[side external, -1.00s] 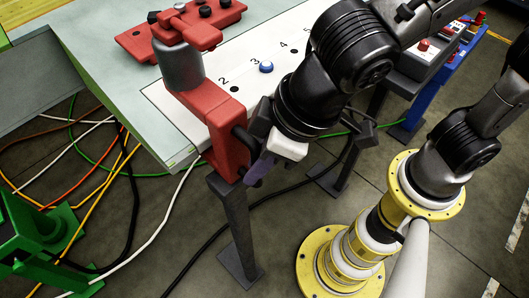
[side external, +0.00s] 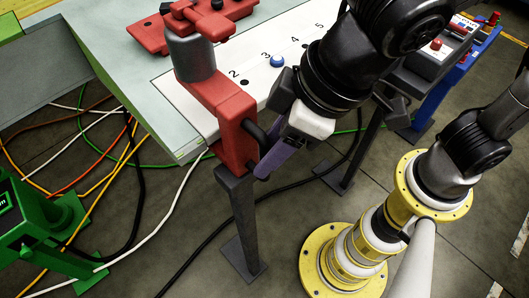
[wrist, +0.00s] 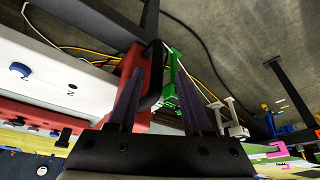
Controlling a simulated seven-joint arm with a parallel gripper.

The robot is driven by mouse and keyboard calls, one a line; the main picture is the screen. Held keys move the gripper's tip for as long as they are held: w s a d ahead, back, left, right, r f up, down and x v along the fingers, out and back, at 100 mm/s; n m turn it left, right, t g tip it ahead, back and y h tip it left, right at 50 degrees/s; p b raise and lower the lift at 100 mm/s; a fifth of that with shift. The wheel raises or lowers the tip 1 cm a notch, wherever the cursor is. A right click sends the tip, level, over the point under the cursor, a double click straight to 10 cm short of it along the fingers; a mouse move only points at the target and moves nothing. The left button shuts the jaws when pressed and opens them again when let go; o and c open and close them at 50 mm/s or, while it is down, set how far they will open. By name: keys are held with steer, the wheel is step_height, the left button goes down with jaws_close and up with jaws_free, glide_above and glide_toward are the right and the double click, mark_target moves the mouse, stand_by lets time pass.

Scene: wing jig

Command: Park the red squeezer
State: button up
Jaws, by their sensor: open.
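The red squeezer (side external: 235,118) is a red frame with a grey cylinder (side external: 190,58) at its upper end and a dark loop handle near its lower end. It straddles the table's near edge, its lower end just over the top of a grey post (side external: 243,215); whether they touch is unclear. My gripper (side external: 268,158) is beside the lower end, with one purple finger showing. In the wrist view, my gripper (wrist: 160,75) has its two purple fingers spread apart. The squeezer's red body (wrist: 140,72) shows behind the left finger, and the dark handle lies between the fingers.
The white strip (side external: 215,90) has numbered holes and a blue button (side external: 277,62). A red fixture (side external: 220,22) sits behind it. Loose cables cross the floor at left near a green stand (side external: 40,225). A blue cart (side external: 440,85) stands at right.

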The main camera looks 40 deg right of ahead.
step_height(320, 180, up, 6)
steer(key=shift+r, duration=0.15)
stand_by(0.3)
steer(key=w+d+r+m+t+h, duration=0.1)
steer(key=w+d+m, duration=0.2)
steer(key=d, duration=0.6)
steer(key=w+d+r+m+t, duration=0.1)
steer(key=w+d+r+m, duration=0.2)
steer(key=d, duration=0.6)
steer(key=s+d+f+m+h, duration=0.1)
steer(key=s+d+f, duration=0.2)
steer(key=d, duration=0.3)
steer(key=s+d+f+m+h, duration=0.1)
steer(key=s+d+f+m, duration=0.1)
steer(key=d, duration=0.4)
steer(key=s+f+n, duration=0.2)
steer(key=s+f, duration=0.2)
steer(key=f, duration=0.1)
steer(key=shift+s+d+f, duration=0.15)
steer(key=shift+d+f, duration=0.25)
